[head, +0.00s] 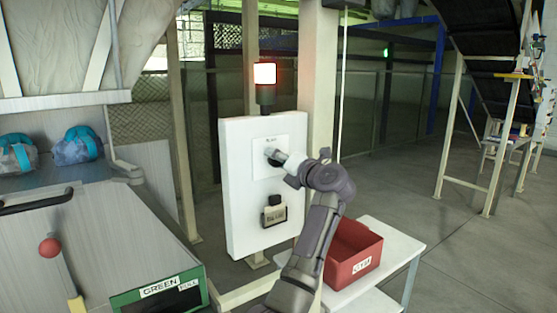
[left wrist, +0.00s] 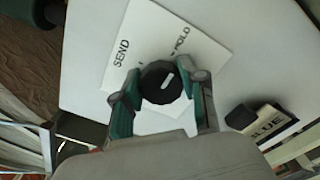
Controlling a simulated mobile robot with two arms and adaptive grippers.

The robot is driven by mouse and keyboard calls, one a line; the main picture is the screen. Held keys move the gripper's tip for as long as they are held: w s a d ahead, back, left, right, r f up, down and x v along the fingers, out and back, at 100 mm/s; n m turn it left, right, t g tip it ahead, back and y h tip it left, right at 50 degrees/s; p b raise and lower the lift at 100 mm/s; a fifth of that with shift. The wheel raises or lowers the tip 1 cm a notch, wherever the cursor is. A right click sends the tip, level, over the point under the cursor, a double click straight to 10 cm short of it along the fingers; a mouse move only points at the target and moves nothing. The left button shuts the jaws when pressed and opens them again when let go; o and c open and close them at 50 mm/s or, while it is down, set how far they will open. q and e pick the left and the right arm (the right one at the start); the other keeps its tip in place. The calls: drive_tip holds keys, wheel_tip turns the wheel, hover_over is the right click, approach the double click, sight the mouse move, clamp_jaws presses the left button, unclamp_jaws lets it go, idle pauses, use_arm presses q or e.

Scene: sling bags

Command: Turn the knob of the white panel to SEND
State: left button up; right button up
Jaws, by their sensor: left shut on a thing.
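The white panel (head: 238,212) stands upright on a post, with a white label plate (head: 262,172) on its face. In the left wrist view the plate (left wrist: 205,42) reads SEND at left and HOLD at right, partly covered by the knob. The round black knob (left wrist: 154,92) has a short slanted white mark, right of its centre and nearer HOLD than SEND. My left gripper (left wrist: 162,102) has its fingers on both sides of the knob, closed on it. In the head view my left gripper (head: 275,156) reaches the plate. My right gripper is not in view.
A lit lamp (head: 265,74) tops the panel. A smaller black-and-white fitting (head: 273,215) sits lower on it; BLUE shows there in the wrist view. A red bin (head: 350,262) stands on a white table (head: 400,243) at right. Blue bags (head: 76,150) lie at left.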

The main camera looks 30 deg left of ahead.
use_arm(q)
drive_tip(key=shift+f+n+b, duration=0.2)
drive_tip(key=shift+n+b, duration=0.2)
drive_tip(key=shift+b, duration=0.3)
drive_tip(key=shift+c, duration=0.4)
drive_tip(key=n+b, duration=0.3)
drive_tip(key=b, duration=0.1)
drive_tip(key=shift+f+n, duration=0.1)
drive_tip(key=shift+n, duration=0.3)
drive_tip(key=n+b, duration=0.2)
drive_tip(key=shift+s+n+b, duration=0.1)
drive_tip(key=shift+n+b, duration=0.25)
drive_tip(key=shift+n, duration=0.05)
drive_tip(key=n+b, duration=0.3)
drive_tip(key=n, duration=0.2)
drive_tip(key=shift+s, duration=0.1)
drive_tip(key=n+b, duration=0.2)
drive_tip(key=n, duration=0.3)
drive_tip(key=shift+a, duration=0.1)
drive_tip(key=shift+r+n, duration=0.2)
drive_tip(key=shift+n, duration=0.1)
drive_tip(key=o, duration=1.1)
drive_tip(key=shift+o, duration=0.2)
